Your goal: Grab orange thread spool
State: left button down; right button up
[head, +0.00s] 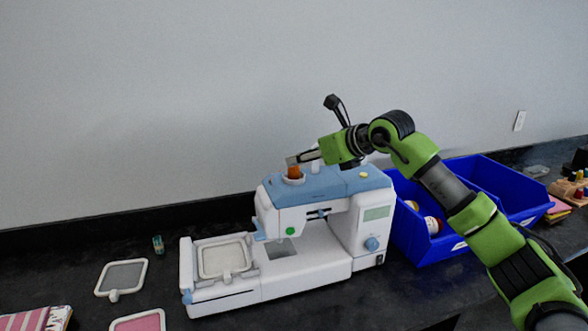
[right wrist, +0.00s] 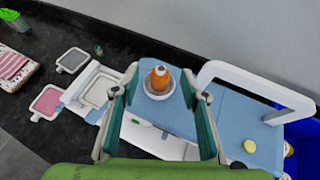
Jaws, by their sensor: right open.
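The orange thread spool (head: 294,173) stands upright in a white round holder on the blue top of the sewing machine (head: 320,230). It also shows in the right wrist view (right wrist: 160,77), between the two fingers in the picture. My right gripper (head: 291,160) reaches in from the right over the machine's top, with its tips close to the spool's upper end. In the wrist view the right gripper (right wrist: 160,84) is open and holds nothing. I cannot tell whether the fingers are level with the spool or still above it. My left gripper is not in view.
A white carry handle (right wrist: 258,86) stands up from the machine's top, beside the gripper. A blue bin (head: 495,180) stands at the right. Embroidery hoops (head: 122,277) and striped fabric (head: 38,318) lie on the dark table at the left. The wall is close behind.

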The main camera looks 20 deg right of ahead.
aim_at(294, 170)
jog(key=p+x, duration=0.1)
jog(key=x, duration=0.3)
jog(key=shift+d+f, duration=0.1)
jog(key=shift+f, duration=0.05)
jog(key=shift+s, duration=0.1)
jog(key=c, duration=1)
jog(key=shift+c, duration=0.2)
